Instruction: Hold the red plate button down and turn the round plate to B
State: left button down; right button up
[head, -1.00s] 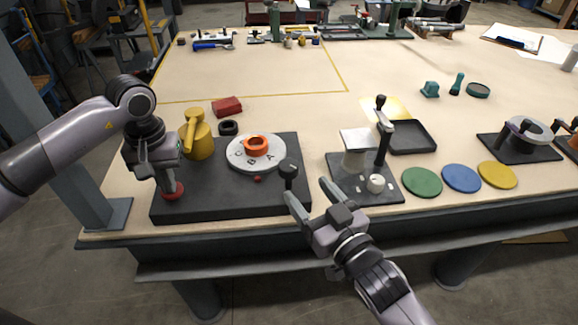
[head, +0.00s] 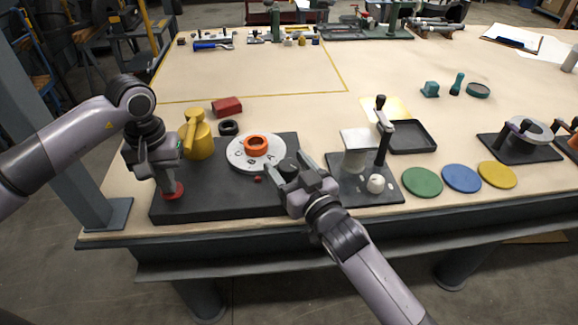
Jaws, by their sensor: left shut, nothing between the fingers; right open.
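The red plate button (head: 174,193) is at the left front of a dark base plate (head: 215,198). My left gripper (head: 169,183) is shut, pointing down at the button, its tips at or just above it; I cannot tell whether it is pressed. The round plate (head: 236,156) is pale, carries letters including A, B and C, and has an orange ring (head: 257,145) on top. A small red mark (head: 257,179) sits in front of the plate, with B and A on the near side. My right gripper (head: 288,170) is open, its fingers around or above a black knob (head: 287,164) at the plate's right.
To the right are a stand with a black lever (head: 383,145) and green (head: 422,183), blue and yellow discs. The table's middle back is clear.

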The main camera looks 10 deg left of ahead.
pick_arm(q)
jog(key=shift+s+f, duration=0.15)
jog(key=shift+f, duration=0.2)
pick_arm(e)
jog(key=c, duration=0.9)
jog(key=shift+r+n+g+y, duration=0.15)
jog(key=shift+n+g+y, duration=0.25)
jog(key=shift+n+y, duration=0.25)
jog(key=shift+a+n+g+y, duration=0.1)
jog(key=shift+n+g+y, duration=0.75)
jog(key=shift+g+y, duration=0.35)
jog(key=shift+s, duration=0.1)
jog(key=o, duration=0.9)
jog(key=shift+f, duration=0.2)
